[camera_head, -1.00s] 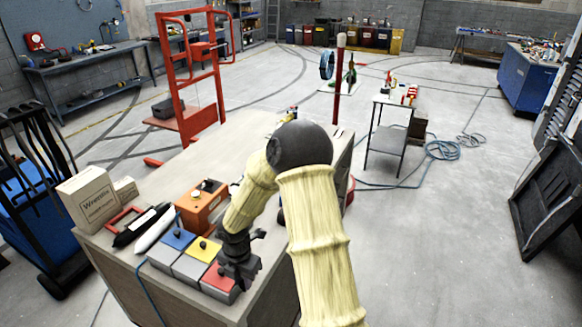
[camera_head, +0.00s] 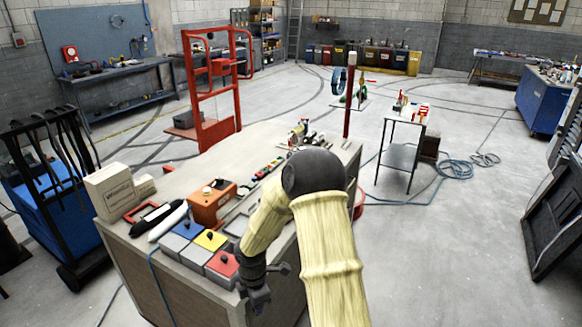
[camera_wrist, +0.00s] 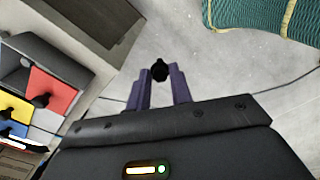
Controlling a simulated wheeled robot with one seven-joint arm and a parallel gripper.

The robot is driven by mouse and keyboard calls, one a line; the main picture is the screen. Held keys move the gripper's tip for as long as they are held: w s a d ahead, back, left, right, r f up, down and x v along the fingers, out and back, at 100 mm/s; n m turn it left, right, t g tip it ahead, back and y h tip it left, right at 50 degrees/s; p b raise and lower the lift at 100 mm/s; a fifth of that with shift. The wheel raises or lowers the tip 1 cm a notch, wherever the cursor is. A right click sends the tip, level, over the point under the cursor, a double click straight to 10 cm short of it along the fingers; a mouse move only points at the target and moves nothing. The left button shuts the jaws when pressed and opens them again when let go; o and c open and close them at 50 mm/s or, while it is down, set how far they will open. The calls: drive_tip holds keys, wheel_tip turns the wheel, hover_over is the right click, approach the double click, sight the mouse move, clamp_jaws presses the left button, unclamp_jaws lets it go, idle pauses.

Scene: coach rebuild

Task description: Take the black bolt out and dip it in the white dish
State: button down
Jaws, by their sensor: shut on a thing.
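My gripper (camera_head: 258,300) hangs at the right of the workbench's near end, beyond its edge, beside the red-topped block. In the wrist view my gripper (camera_wrist: 160,88) has its purple fingers shut on a small black piece (camera_wrist: 159,69), seemingly the black bolt, with bare floor below. Blue-topped (camera_head: 184,229), yellow-topped (camera_head: 211,239) and red-topped (camera_head: 222,266) grey blocks sit at the bench's near corner, each with a small black piece on it. I cannot make out a white dish in either view.
The workbench (camera_head: 165,262) also holds an orange box (camera_head: 210,206), a white and a black long item, a cardboard box (camera_head: 112,190) and small parts toward the back. A blue cart (camera_head: 50,215) stands left.

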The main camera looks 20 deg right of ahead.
drive_tip(key=shift+s+f+m, duration=0.3)
drive_tip(key=shift+f+m, duration=0.25)
drive_tip(key=shift+m, duration=0.45)
drive_tip(key=shift+f+m+b, duration=0.35)
drive_tip(key=shift+m+b, duration=0.05)
drive_tip(key=shift+m, duration=0.3)
wheel_tip(320, 180, down, 2)
drive_tip(key=m+b, duration=0.1)
drive_tip(key=m, duration=0.4)
drive_tip(key=shift+f, duration=0.1)
wheel_tip(320, 180, down, 4)
drive_tip(key=m+b, duration=0.2)
drive_tip(key=m, duration=0.8)
drive_tip(key=shift+w, duration=0.1)
